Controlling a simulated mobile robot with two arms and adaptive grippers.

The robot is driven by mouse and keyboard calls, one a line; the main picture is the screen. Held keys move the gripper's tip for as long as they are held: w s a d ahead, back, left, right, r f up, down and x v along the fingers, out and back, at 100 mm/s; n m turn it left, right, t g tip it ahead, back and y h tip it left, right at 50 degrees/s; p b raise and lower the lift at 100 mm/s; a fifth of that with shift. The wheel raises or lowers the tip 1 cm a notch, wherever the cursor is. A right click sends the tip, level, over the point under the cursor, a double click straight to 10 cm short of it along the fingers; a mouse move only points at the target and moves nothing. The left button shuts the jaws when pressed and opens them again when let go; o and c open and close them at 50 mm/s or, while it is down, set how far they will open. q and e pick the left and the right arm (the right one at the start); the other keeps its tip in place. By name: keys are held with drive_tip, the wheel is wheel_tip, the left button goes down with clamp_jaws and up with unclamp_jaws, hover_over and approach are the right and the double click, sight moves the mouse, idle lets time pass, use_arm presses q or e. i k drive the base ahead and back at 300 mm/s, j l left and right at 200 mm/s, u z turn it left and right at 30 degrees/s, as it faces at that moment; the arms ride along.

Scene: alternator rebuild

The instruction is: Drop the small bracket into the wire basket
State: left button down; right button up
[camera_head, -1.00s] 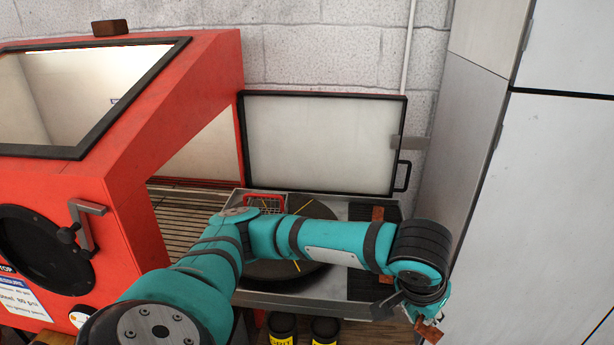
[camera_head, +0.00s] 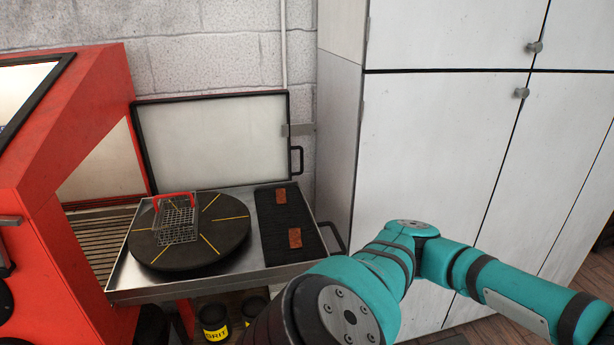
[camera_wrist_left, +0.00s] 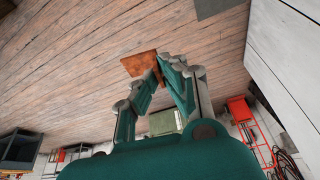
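The wire basket (camera_head: 178,226), a small grey mesh box with a red handle, stands on the round dark turntable (camera_head: 215,250) in the head view. Its inside looks empty. My left gripper (camera_wrist_left: 163,62) shows in the left wrist view, its fingertips closed on a flat rusty-brown piece, the small bracket (camera_wrist_left: 138,64). The bracket is held over wooden floor, away from the basket. In the head view the arm (camera_head: 400,262) reaches off the right edge, so its gripper is hidden there. My right gripper is in neither view.
The turntable sits in a metal tray (camera_head: 128,275) beside the red cabinet (camera_head: 75,130), whose door (camera_head: 215,140) is open. Two rusty pieces (camera_head: 280,196) (camera_head: 294,238) lie on a black mat. White cupboards (camera_head: 440,150) stand at the right. Grit tubs (camera_head: 214,322) are below.

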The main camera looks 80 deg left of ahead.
sight(171, 225)
drive_tip(key=l+z, duration=0.25)
drive_tip(key=z, duration=0.2)
drive_tip(key=l+u, duration=0.1)
drive_tip(key=u, duration=0.8)
drive_tip(key=k+u, duration=0.1)
drive_tip(key=u, duration=0.35)
drive_tip(key=k+u, duration=0.1)
drive_tip(key=u, duration=0.35)
drive_tip(key=l+u, duration=0.1)
drive_tip(key=u, duration=0.35)
drive_tip(key=k+u, duration=0.1)
drive_tip(key=u, duration=0.8)
drive_tip(key=i+j+u, duration=0.15)
drive_tip(key=u, duration=0.15)
drive_tip(key=i+j+u, duration=0.15)
drive_tip(key=u, duration=0.15)
drive_tip(key=l+u, duration=0.1)
drive_tip(key=i+l, duration=0.05)
drive_tip(key=l, duration=0.05)
